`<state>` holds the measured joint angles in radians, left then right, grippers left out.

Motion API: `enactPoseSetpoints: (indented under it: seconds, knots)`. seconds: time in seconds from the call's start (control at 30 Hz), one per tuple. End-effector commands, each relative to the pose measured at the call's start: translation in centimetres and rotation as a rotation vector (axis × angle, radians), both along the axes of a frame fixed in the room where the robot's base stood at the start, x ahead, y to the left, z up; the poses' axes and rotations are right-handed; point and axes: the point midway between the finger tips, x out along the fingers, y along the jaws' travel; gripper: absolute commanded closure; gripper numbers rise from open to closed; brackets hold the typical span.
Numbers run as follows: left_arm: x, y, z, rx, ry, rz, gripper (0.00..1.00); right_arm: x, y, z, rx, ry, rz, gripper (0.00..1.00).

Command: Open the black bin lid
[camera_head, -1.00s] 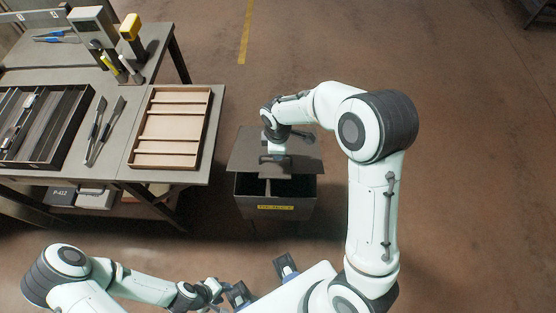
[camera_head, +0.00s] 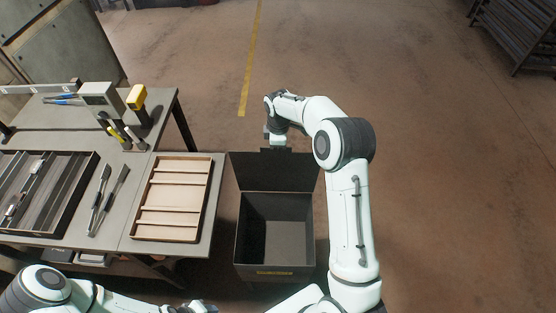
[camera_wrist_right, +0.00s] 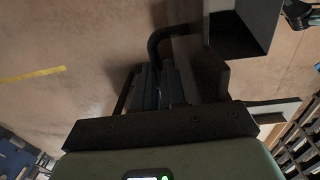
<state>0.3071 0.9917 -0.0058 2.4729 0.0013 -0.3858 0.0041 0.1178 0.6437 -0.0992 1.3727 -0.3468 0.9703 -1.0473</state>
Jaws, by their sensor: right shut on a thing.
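The black bin (camera_head: 243,240) stands on the floor right of the workbench, with a yellow label on its front. Its lid (camera_head: 245,172) is swung up and stands roughly upright at the back edge, so the dark inside shows and looks empty. My right gripper (camera_head: 277,146) is at the lid's top edge, shut on the lid's handle; the grip itself is hard to see in the head view. In the right wrist view its fingers (camera_wrist_right: 160,85) are around a dark curved bar (camera_wrist_right: 168,38), apparently the handle. My left gripper is barely in view at the bottom edge of the head view.
The workbench (camera_head: 136,205) on the left holds a wooden divided tray (camera_head: 154,190), a dark slotted tray (camera_head: 75,205), hand tools and a yellow-topped device (camera_head: 137,97). A dark rack (camera_head: 515,35) stands far right. The floor behind and right of the bin is clear.

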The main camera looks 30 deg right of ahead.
Motion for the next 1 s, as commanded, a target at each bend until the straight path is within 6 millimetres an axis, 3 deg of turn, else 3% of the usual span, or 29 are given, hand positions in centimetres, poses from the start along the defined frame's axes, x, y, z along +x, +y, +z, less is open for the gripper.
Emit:
enactPoseSetpoints:
  seconds: [0.1, 0.4, 1.0]
  knots:
    - [-0.1, 0.0, -0.1, 0.000, 0.002, 0.000, 0.57, 1.9, -1.6, -0.7, -0.016, -0.012, 0.008, 1.00]
    - [-0.1, 0.0, -0.1, -0.001, 0.002, 0.000, 0.57, 4.4, -3.2, -1.3, -0.017, -0.011, 0.006, 1.00]
    - [-0.2, 0.0, -0.1, 0.000, 0.002, 0.000, 0.57, 5.0, -3.9, -1.9, -0.017, -0.001, 0.003, 1.00]
